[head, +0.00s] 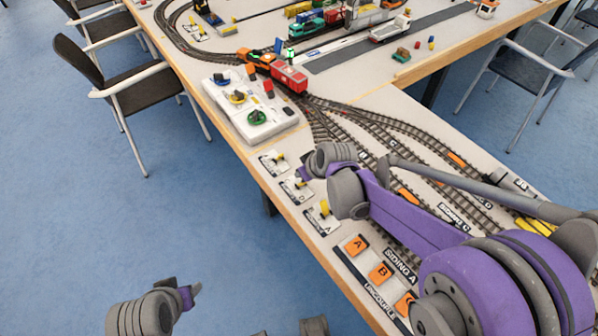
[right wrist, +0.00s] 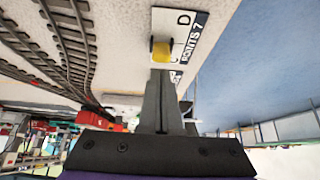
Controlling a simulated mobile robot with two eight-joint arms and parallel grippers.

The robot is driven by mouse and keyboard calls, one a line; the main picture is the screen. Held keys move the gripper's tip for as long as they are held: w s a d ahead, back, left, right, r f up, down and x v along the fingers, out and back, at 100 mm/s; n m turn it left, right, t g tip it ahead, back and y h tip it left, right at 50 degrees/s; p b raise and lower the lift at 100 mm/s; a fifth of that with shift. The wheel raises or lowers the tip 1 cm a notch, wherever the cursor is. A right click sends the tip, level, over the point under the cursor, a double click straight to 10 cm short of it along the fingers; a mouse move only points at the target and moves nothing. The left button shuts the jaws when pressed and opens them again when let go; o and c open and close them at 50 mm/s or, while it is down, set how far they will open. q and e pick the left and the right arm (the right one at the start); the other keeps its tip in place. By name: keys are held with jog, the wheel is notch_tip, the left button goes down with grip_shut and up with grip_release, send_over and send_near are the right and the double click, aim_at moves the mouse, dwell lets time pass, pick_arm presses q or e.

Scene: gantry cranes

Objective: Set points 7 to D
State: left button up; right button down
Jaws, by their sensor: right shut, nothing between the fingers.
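The Points 7 plate (right wrist: 188,28) is white, with a letter D at one end and a partly hidden C nearer my gripper. Its yellow knob (right wrist: 161,50) sits beside the C end. My right gripper (right wrist: 160,78) is shut and empty, its tips right at the knob; I cannot tell whether they touch. In the head view my right gripper (head: 303,174) is over the row of points plates, at the middle plate (head: 296,190), whose label is too small to read. My left gripper (head: 191,294) hangs off the table at the lower left; its jaws are unclear.
Two similar lever plates, one far (head: 272,163) and one near (head: 322,217), flank the middle one. A white control panel (head: 265,128) stands behind. An orange locomotive (head: 257,60) and red wagon (head: 289,78) stand on track. Orange lettered tiles (head: 380,272) lie near the table edge.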

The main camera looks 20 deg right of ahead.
pick_arm(q)
jog(key=shift+w+r, duration=0.15)
pick_arm(e)
jog(key=shift+w+r, duration=0.1)
jog(key=shift+w, duration=0.05)
jog(key=shift+r+p, duration=0.55)
jog(key=shift+r, duration=0.1)
pick_arm(q)
jog(key=shift+r, duration=0.5)
pick_arm(e)
jog(key=shift+r, duration=0.1)
jog(key=shift+w+a+r, duration=0.15)
pick_arm(q)
jog(key=shift+w+a+r+p, duration=0.1)
jog(key=shift+w+r+p, duration=0.25)
jog(key=shift+r+p, duration=0.2)
jog(key=shift+w+a+r+p, duration=0.1)
jog(key=shift+w+r+p, duration=0.25)
jog(key=shift+r+p, duration=0.2)
pick_arm(e)
jog(key=v, duration=0.9)
jog(key=shift+w+r, duration=0.3)
jog(key=shift+r, duration=0.05)
